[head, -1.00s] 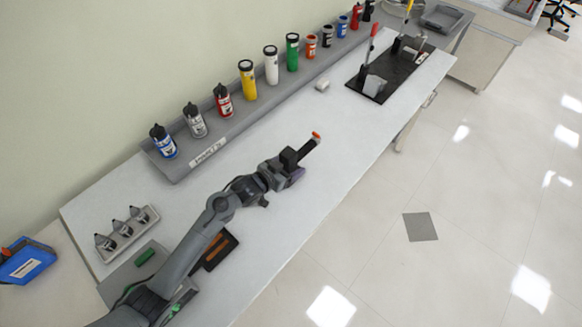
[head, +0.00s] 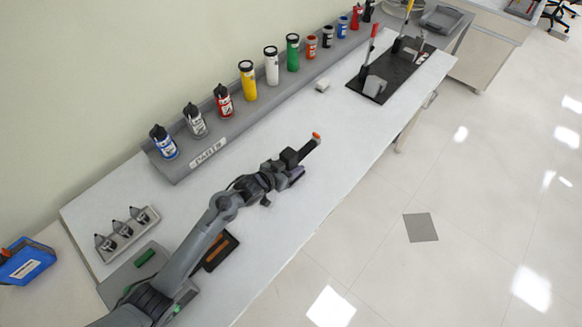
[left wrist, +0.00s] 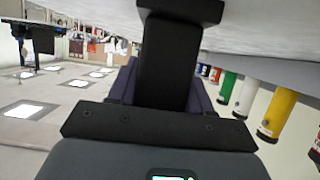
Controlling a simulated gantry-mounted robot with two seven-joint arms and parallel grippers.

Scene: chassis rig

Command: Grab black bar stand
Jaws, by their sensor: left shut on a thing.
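My left gripper (head: 290,168) is over the white workbench, and its purple fingers are shut on the black bar stand. In the head view the black bar stand (head: 308,149) sticks out past the gripper, up and to the right, with an orange tip. In the left wrist view the black bar stand (left wrist: 166,65) is a dark upright piece between the purple fingers, with a wider dark piece across its top. The gripper covers part of it, and I cannot tell whether it touches the bench. My right gripper is in neither view.
A grey shelf (head: 186,163) with several bottles and cans runs along the wall. A black plate (head: 388,79) with upright levers lies at the far end of the white workbench (head: 340,165). A tray of small bottles (head: 128,234) is near left. Mid-bench is mostly clear.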

